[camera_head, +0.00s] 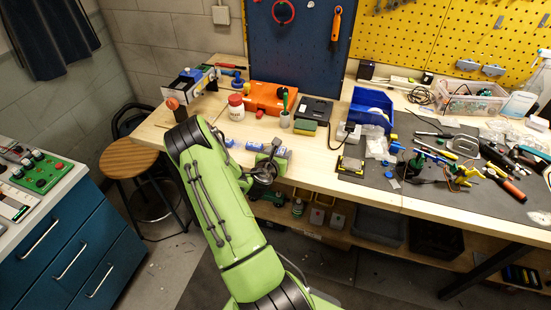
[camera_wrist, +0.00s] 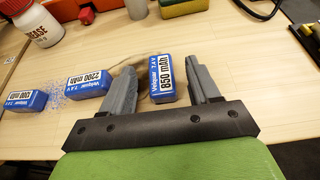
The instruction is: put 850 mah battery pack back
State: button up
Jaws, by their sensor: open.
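The 850 mAh battery pack (camera_wrist: 163,78) is a blue block with a white label, lying on the wooden bench. In the wrist view it is between the two fingers of my gripper (camera_wrist: 161,75), with a gap on the left and a gap on the right. My gripper is open and holds nothing. In the head view my gripper (camera_head: 269,158) is over the bench's front part, and the arm hides part of the packs. A 2200 mAh pack (camera_wrist: 89,82) and a third blue pack (camera_wrist: 25,101) lie to the left in the wrist view.
A blue bin (camera_head: 371,106) is further right. The bench's front edge is close to my gripper.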

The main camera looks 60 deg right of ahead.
jog(key=w+a+r+m+y+b, duration=0.1)
jog(key=a+r+m+y, duration=0.1)
jog(key=a+r+m, duration=0.5)
jog(key=w+a+r+m+t+y, duration=0.1)
jog(key=a+m+y, duration=0.25)
jog(key=a, duration=0.75)
jog(key=w+a+r+m+y+b, duration=0.1)
jog(key=a+r+m+y, duration=0.1)
jog(key=a+r+m, duration=0.6)
jog(key=s+a+r+t+y, duration=0.1)
jog(key=s+a+r+y, duration=0.2)
jog(key=a, duration=0.7)
jog(key=s+a+r+m+t+y, duration=0.1)
jog(key=s+a+r+y, duration=0.2)
jog(key=s+a, duration=0.3)
jog(key=a, duration=0.4)
jog(key=shift+a+r, duration=0.2)
jog(key=shift+s, duration=0.15)
